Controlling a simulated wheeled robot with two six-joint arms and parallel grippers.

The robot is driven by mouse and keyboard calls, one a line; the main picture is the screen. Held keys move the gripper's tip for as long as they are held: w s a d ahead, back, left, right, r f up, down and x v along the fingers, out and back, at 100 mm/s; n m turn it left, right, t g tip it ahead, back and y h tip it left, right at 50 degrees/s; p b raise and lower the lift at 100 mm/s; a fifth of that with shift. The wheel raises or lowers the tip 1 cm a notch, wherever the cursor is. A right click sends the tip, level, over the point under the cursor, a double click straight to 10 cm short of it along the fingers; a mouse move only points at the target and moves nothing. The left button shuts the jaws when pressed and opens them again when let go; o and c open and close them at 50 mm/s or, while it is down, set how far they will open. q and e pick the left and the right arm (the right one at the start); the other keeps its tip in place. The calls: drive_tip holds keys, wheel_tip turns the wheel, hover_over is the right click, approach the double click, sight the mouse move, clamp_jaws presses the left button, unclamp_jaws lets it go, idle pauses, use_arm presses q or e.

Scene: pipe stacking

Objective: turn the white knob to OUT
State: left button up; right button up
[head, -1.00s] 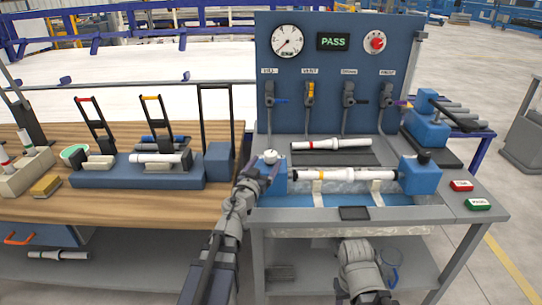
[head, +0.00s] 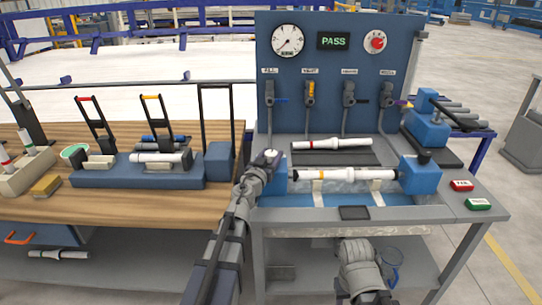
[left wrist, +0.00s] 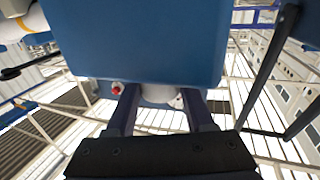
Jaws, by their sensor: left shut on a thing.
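The white knob (head: 271,153) sits on top of the blue left end block (head: 279,178) of the pipe fixture. My left gripper (head: 268,160) is at this block, shut on the knob and hiding part of it. In the left wrist view the two dark fingers (left wrist: 160,100) stand on either side of the pale knob (left wrist: 158,92), below the large blue block. The OUT marking and the way the knob points cannot be read. Only a grey part of my right arm shows at the bottom of the head view; its gripper is not seen.
A white pipe (head: 345,174) lies between the left and right end blocks (head: 420,174). Another pipe (head: 331,143) rests on the dark mat behind. The back panel carries a gauge (head: 288,41), a PASS display (head: 333,41) and several valves. Red (head: 461,185) and green buttons (head: 478,204) are at right.

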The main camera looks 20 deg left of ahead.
use_arm(q)
clamp_jaws()
